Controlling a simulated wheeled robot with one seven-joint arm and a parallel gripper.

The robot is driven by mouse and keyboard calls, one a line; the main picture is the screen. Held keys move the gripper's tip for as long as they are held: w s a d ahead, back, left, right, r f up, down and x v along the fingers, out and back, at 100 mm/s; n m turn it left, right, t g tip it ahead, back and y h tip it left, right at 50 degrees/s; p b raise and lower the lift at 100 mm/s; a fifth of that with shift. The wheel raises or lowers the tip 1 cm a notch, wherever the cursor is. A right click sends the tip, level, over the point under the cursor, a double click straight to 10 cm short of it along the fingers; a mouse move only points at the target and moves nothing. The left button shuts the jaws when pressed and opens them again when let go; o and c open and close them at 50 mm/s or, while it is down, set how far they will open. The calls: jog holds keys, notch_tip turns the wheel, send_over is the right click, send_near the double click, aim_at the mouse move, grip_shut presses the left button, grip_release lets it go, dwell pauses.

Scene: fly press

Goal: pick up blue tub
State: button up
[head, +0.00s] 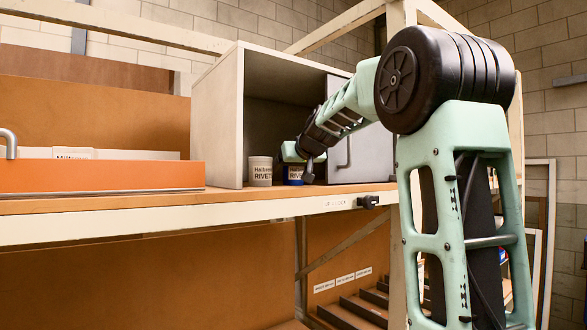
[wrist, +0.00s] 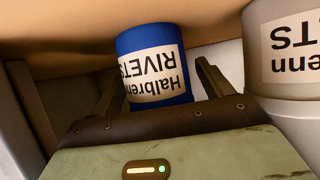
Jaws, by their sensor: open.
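The blue tub (head: 294,174) with a white "Halbrenn RIVETS" label stands at the front of the open grey cabinet, partly hidden by my arm in the head view. In the wrist view the blue tub (wrist: 155,55) appears upside down, between the two fingers of my gripper (wrist: 156,72). The fingers are apart, one on each side of the tub, with a visible gap at the right finger. Contact on the left side is hard to tell. In the head view my gripper (head: 304,158) is at the tub, its fingers mostly hidden.
A pale tub (head: 260,171) with a similar label stands close to the left of the blue one; it also shows in the wrist view (wrist: 285,60). The cabinet (head: 217,125) has a grey door (head: 362,140) with a handle on the right. An orange drawer front (head: 100,176) lies left on the shelf.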

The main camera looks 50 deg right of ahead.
jog(key=c, duration=1.1)
jog(key=shift+c, duration=1.2)
jog(key=shift+r, duration=0.1)
